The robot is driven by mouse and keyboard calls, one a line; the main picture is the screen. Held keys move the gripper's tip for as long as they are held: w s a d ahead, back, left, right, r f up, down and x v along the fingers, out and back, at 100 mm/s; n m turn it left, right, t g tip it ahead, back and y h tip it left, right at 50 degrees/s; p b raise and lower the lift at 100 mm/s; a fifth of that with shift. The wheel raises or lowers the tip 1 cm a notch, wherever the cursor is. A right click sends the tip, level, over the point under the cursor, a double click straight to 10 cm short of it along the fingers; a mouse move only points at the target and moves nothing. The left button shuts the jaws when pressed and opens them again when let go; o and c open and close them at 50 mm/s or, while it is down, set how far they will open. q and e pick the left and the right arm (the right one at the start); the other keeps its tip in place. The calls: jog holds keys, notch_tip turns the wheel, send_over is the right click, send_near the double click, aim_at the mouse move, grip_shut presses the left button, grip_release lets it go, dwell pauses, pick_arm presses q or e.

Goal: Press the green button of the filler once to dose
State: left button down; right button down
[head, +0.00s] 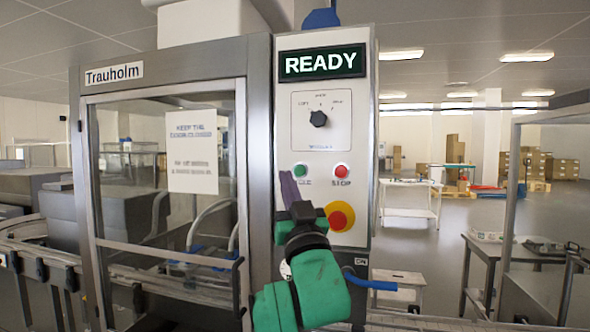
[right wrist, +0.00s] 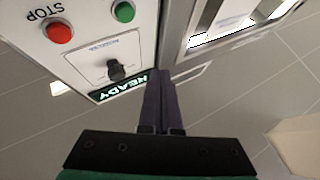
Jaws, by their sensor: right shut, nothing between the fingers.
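The filler's control panel (head: 320,145) stands in the middle of the head view. The green button (head: 300,171) is on it, left of the red STOP button (head: 341,171). In the right wrist view the panel appears upside down, with the green button (right wrist: 124,12) near the top. My right gripper (head: 289,188) is shut and empty, its dark purple fingers pointing up just below and left of the green button in the head view. The fingers (right wrist: 161,90) look apart from the button in the wrist view. The display (head: 321,64) reads READY. My left gripper is not in view.
A black rotary knob (head: 318,118) sits above the buttons. A red and yellow emergency stop (head: 340,217) is just right of my right gripper. The glazed door (head: 160,235) with a paper notice (head: 192,150) is to the left. A table stands at the right.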

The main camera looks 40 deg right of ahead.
jog(key=p, duration=0.2)
send_near(295, 167)
jog(key=x, duration=0.3)
jog(key=a+x, duration=0.1)
jog(key=x, duration=0.1)
jog(key=shift+r, duration=0.4)
jog(key=shift+w, duration=0.1)
dwell(1.5)
jog(key=shift+w+d, duration=0.15)
jog(key=shift+d, duration=0.15)
jog(key=shift+w+d, duration=0.25)
jog(key=shift+d, duration=0.15)
dwell(0.7)
jog(key=shift+a, duration=0.1)
jog(key=shift+s+a, duration=0.45)
jog(key=shift+a, duration=0.2)
jog(key=shift+a+b, duration=0.1)
jog(key=shift+b, duration=0.2)
